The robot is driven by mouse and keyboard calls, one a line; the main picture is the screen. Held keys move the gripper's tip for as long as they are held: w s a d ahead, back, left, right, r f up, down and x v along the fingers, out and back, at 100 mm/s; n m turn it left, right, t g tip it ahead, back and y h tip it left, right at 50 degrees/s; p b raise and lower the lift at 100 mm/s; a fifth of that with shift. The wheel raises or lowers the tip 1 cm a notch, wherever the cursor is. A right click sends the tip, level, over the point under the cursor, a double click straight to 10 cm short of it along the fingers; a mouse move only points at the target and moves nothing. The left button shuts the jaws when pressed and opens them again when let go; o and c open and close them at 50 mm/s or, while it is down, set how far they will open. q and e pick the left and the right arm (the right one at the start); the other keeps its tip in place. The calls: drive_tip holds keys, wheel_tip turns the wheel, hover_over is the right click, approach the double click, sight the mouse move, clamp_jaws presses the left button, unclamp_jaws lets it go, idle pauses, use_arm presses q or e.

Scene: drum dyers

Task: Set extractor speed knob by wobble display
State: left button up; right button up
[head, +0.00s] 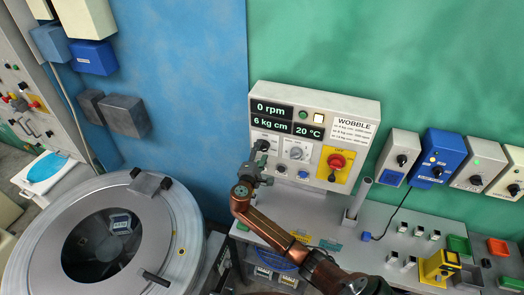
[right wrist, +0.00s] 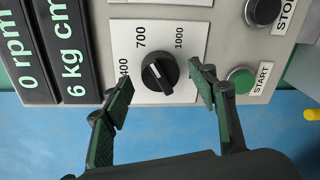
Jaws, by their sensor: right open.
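The speed knob (right wrist: 160,73) is black on a white plate marked 400, 700 and 1000. Its pale pointer mark shows, but I cannot tell which number it points at. My right gripper (right wrist: 163,88) is open, one fingertip on each side of the knob; contact is unclear. In the head view my right gripper (head: 258,166) is at the panel's left part and partly hides it. The display (head: 271,109) reads 0 rpm, with 6 kg cm (head: 270,122) and 20 °C below. A card headed WOBBLE (head: 354,130) has lines too small to read surely. My left gripper is not in view.
A green START button (right wrist: 242,80) and a dark STOP button (right wrist: 263,11) sit close to the gripper. A red knob on yellow (head: 337,161) is farther right. The round extractor drum (head: 182,225) stands at left. A grey post (head: 358,197) rises from the bench.

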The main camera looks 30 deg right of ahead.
drive_tip(key=v, duration=1)
drive_tip(key=shift+s+a, duration=0.25)
